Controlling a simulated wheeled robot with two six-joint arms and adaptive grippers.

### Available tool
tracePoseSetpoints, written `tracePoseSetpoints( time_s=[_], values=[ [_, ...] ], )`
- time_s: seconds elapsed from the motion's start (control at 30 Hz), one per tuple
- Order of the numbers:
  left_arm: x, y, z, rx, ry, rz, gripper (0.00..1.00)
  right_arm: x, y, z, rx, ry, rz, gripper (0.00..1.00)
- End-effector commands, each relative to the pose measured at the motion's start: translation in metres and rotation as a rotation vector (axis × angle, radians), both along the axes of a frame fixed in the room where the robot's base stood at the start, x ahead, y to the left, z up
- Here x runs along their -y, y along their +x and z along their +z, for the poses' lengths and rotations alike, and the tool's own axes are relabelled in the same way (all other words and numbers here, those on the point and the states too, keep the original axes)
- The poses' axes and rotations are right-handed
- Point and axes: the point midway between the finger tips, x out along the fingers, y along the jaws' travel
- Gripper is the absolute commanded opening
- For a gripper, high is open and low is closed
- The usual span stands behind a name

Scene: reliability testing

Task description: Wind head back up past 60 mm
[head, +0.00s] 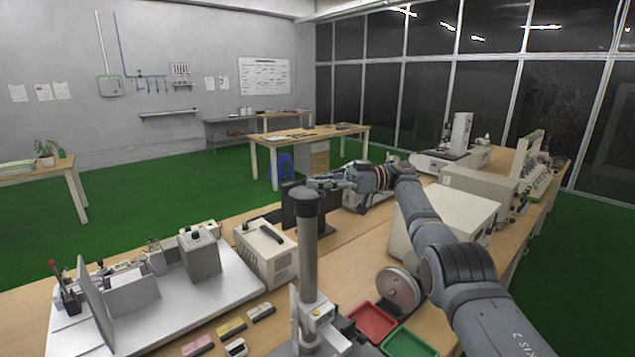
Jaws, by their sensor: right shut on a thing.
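A stand with a thick grey post (308,255) and a dark round cap (305,197) rises at the front middle. A pale block with yellow marks (319,317), possibly its head, sits low on the post; I cannot read a height on it. My right gripper (322,184) reaches in from the right and is at the post's top, just behind and above the cap. It is shut on a small part there, which is too small and too covered to make out. My left gripper is not in view.
A pale instrument box (266,252) and a grey metal plate with a fixture (170,308) stand left. A monitor (309,213) is behind the post.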

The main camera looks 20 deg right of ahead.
Motion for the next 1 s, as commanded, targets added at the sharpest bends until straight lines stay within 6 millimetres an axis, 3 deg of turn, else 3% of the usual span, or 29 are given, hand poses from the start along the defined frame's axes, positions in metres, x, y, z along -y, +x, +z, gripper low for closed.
tracePoseSetpoints(
  time_s=[0.1, 0.13, 0.3, 0.77, 1.0],
  values=[
    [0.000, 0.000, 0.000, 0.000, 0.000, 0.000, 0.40, 0.001, 0.000, -0.003, -0.004, -0.002, 0.000, 0.00],
    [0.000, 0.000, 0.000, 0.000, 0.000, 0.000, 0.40, 0.001, 0.000, -0.003, -0.004, -0.002, 0.000, 0.17],
    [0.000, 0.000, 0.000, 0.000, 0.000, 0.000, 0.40, 0.001, 0.000, -0.002, -0.003, -0.002, -0.001, 0.39],
    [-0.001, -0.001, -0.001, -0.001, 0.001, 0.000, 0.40, 0.000, 0.000, -0.001, -0.001, -0.002, -0.002, 0.39],
    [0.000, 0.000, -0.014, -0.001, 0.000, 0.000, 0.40, 0.003, 0.004, -0.007, -0.001, -0.012, -0.054, 0.39]
  ],
)
